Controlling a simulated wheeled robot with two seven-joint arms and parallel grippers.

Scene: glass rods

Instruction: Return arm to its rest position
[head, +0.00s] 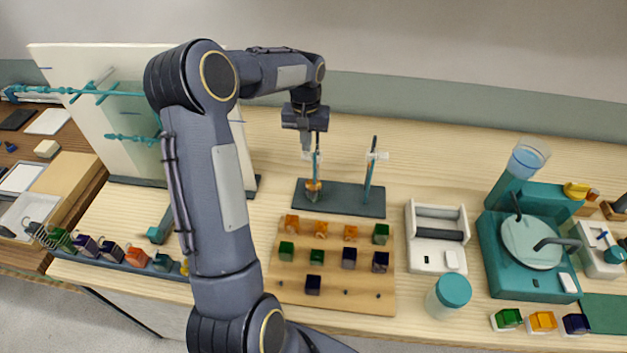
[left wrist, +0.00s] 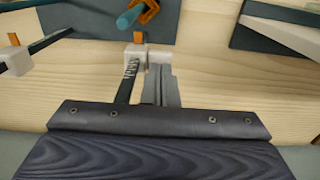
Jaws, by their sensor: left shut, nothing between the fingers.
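My left gripper (head: 307,146) points down at the top of the left upright of a small dark stand (head: 345,197). Its fingers are shut and empty. In the left wrist view the closed fingertips (left wrist: 160,82) are close beside a white clamp block (left wrist: 137,56) and a dark rod; I cannot tell whether they touch. An orange piece (head: 313,188) sits low on that left upright. The stand's right upright (head: 371,170) carries another white clamp. My right gripper is not in view.
My left arm crosses the picture and hides part of a white panel (head: 95,70) with teal glass rods. A wooden board (head: 330,300) with coloured blocks lies in front of the stand. A white holder (head: 437,212), a teal-lidded jar (head: 454,290) and a teal machine (head: 500,275) stand to the right.

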